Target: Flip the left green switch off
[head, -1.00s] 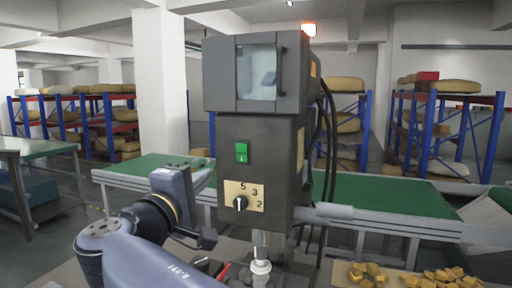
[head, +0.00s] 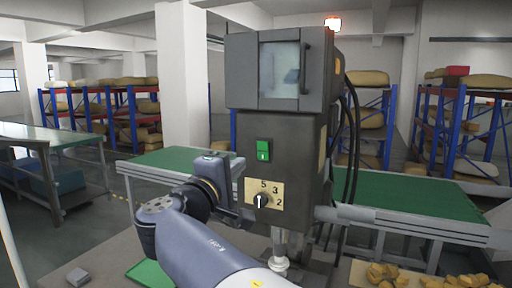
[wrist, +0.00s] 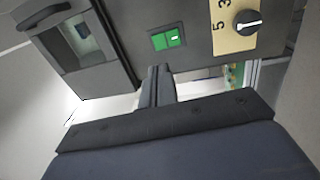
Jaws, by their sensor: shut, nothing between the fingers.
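One green switch (head: 263,150) sits on the front of a dark grey machine, above a dial plate. It has two halves, the lower one with a white mark. In the wrist view the green switch (wrist: 167,39) is turned sideways, just beyond my fingertips. I see no second green switch. My gripper (head: 246,213) is below and left of the switch in the head view, beside the dial plate. In the wrist view my gripper (wrist: 158,68) has its fingers together and empty. Whether it touches the machine cannot be told.
The dial knob (head: 261,200) is on a tan plate (head: 276,187) close to my gripper. A windowed box (head: 283,70) tops the machine. Black cables (head: 351,150) hang at its right. Green-topped tables (head: 400,196) stand behind. Yellowish blocks (head: 390,273) lie at lower right.

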